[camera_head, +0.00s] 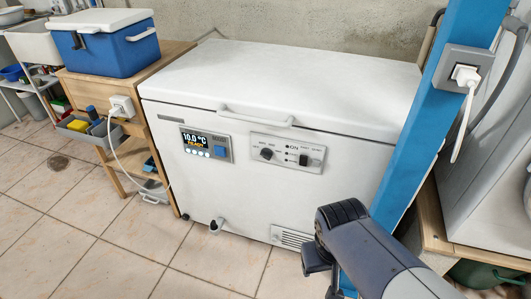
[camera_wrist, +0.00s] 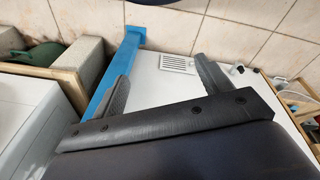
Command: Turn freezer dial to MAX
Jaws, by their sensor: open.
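The white chest freezer (camera_head: 240,110) stands against the wall with its lid shut. Its front control plate (camera_head: 285,152) carries a round black dial (camera_head: 267,153) on the left; its pointer and labels are too small to read. The freezer front and vent (camera_wrist: 178,64) also show in the wrist view, upside down; the dial cannot be made out there. My gripper (camera_wrist: 165,82) is open and empty in the wrist view, its two dark fingers wide apart. In the head view my arm is low and right of the dial, apart from the freezer front, with the fingers partly hidden.
A blue post (camera_head: 440,95) with a socket and white plug stands right of the freezer. A display panel (camera_head: 206,145) sits left of the dial, and a second black knob (camera_head: 303,159) right of it. A wooden table (camera_head: 165,60) bears a blue cooler (camera_head: 108,45). Tiled floor in front is clear.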

